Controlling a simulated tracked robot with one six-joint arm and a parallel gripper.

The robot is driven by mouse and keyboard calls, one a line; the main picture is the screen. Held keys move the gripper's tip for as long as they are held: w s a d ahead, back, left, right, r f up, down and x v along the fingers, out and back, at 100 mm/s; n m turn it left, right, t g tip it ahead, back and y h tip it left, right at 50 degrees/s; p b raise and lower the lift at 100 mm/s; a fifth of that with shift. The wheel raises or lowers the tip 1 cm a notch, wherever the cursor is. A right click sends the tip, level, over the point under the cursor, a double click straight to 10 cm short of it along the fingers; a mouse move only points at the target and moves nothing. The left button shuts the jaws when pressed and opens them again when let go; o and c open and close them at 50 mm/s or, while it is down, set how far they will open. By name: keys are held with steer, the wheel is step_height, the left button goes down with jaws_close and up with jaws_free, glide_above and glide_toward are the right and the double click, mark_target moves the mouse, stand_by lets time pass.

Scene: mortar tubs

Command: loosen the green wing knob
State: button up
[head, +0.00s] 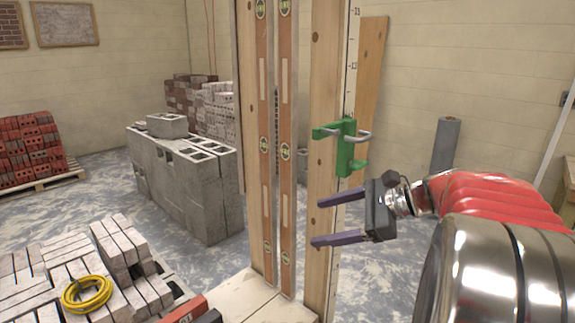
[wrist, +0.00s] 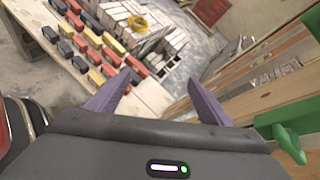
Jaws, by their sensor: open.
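A green clamp (head: 346,150) with a grey bent rod sits on the upright wooden post (head: 322,80) in the head view.
Two orange spirit levels (head: 265,150) stand left of the post. A yellow coil (head: 86,293) lies on pale bricks at lower left, with a grey block wall (head: 185,185) behind. In the wrist view, several red, yellow and dark blocks (wrist: 85,50) lie on a board.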

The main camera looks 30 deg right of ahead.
steer(key=s+d+r+m+t, duration=0.1)
steer(key=d+r+m+t, duration=0.15)
steer(key=d, duration=0.35)
steer(key=d+r+m+t, duration=0.1)
steer(key=d+m+t, duration=0.15)
steer(key=d, duration=0.45)
steer(key=m+t+h, duration=0.1)
steer(key=m+t, duration=0.1)
steer(key=m, duration=0.2)
glide_toward(363, 167)
steer(key=v, duration=0.5)
steer(key=shift+a+r, duration=0.2)
steer(key=shift+a, duration=0.05)
steer(key=shift+w+n, duration=0.1)
steer(key=shift+n, duration=0.2)
steer(key=x, duration=1.3)
steer(key=shift+w+d, duration=0.1)
steer(key=shift+w, duration=0.3)
steer(key=shift+f, duration=0.1)
steer(key=c, duration=1)
steer(key=shift+a, duration=0.3)
steer(key=shift+d, duration=0.15)
steer(key=shift+c, duration=0.2)
